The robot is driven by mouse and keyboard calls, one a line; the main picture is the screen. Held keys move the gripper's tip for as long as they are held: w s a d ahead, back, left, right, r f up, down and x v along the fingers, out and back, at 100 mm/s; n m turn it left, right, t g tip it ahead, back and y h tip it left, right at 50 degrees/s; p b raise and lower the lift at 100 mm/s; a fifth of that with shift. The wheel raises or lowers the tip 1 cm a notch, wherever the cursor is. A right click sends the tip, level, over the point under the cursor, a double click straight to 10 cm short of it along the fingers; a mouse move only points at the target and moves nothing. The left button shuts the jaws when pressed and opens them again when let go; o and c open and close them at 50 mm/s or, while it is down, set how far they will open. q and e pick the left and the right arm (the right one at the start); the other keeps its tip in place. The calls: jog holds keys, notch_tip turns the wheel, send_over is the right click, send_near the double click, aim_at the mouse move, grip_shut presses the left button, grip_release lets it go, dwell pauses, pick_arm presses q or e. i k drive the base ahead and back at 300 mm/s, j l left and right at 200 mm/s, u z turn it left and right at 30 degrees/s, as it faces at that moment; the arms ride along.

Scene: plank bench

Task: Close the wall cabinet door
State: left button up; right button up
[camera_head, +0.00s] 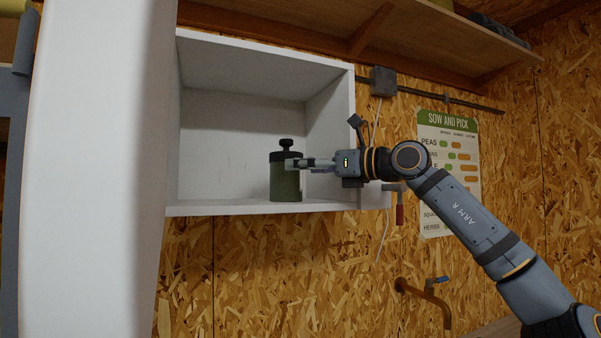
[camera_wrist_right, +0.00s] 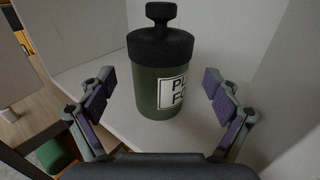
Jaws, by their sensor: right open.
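The white wall cabinet (camera_head: 343,135) is open, and its shelf and inner walls show. Its white door (camera_head: 95,170) stands swung wide open on the left, filling much of that side in the head view. A dark green canister with a black knobbed lid (camera_head: 286,183) stands upright on the cabinet floor. My right gripper (camera_head: 292,163) reaches into the cabinet from the right, at the canister. In the right wrist view the canister (camera_wrist_right: 160,70) stands between its spread fingers, with gaps on both sides. My left gripper is not in view.
A wooden shelf (camera_head: 330,30) runs above the cabinet. A grey box (camera_head: 383,81) on a rail, a red-handled tool (camera_head: 399,208) and a poster (camera_head: 449,150) are on the wall to the right. A brass tap (camera_head: 425,290) sticks out lower down.

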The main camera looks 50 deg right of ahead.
aim_at(93, 204)
jog(key=k+j, duration=0.7)
jog(key=k, duration=0.2)
jog(key=k+j, duration=0.75)
jog(key=k, duration=0.1)
